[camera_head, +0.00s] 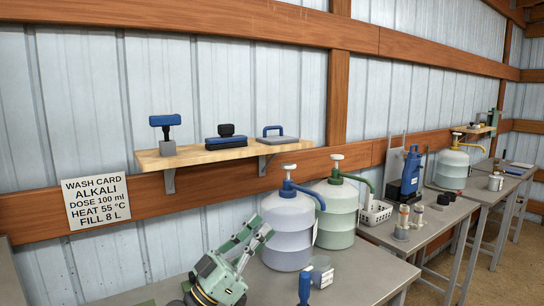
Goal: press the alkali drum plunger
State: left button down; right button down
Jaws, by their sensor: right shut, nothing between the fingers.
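Two translucent drums stand side by side on the near table. One (287,235) has a blue pump with a white plunger top (289,167); the other (336,215), behind and to its right, has a green pump with a white plunger top (337,157). I cannot read a label showing which is alkali. Both plungers look raised. My right gripper (260,224), pale green and grey, is shut and empty. It points up and right, in front of the blue-pump drum's left side and below its plunger; contact cannot be told. My left gripper is not in view.
A wall card (97,203) reads ALKALI, dose 100 ml. A wooden shelf (215,153) with blue-handled tools hangs above. A small grey container (321,270) and a blue-handled item (304,288) stand before the drums. A yellow-pump drum (452,168) is farther right.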

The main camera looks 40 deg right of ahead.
aim_at(288, 167)
jog(key=i+l, duration=0.9)
